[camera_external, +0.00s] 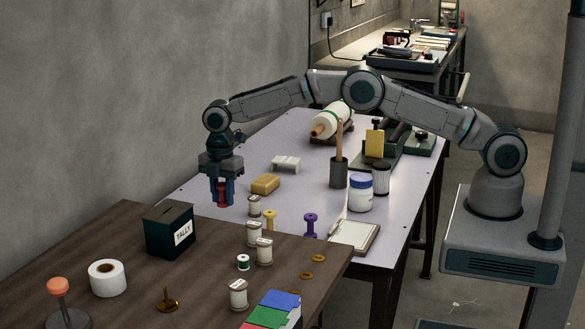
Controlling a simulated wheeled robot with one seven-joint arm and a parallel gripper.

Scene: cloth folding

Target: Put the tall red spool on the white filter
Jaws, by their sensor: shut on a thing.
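My gripper (222,194) points down at the left side of the pale table and is shut on the red spool (222,202). The blue fingers cover the spool's sides, so only part of it shows. It looks upright; I cannot tell whether its base touches the table. A white ribbed cylinder with a dark top, which looks like the white filter (381,180), stands upright at the right of the pale table, well to the right of my gripper. Nothing rests on it.
Between them are a yellow block (265,184), a small white stand (286,163), a dark cup with a wooden stick (338,174) and a blue-lidded jar (360,193). Yellow (269,220) and purple (310,224) spools stand nearer. A dark tally box (169,230) is on the brown table.

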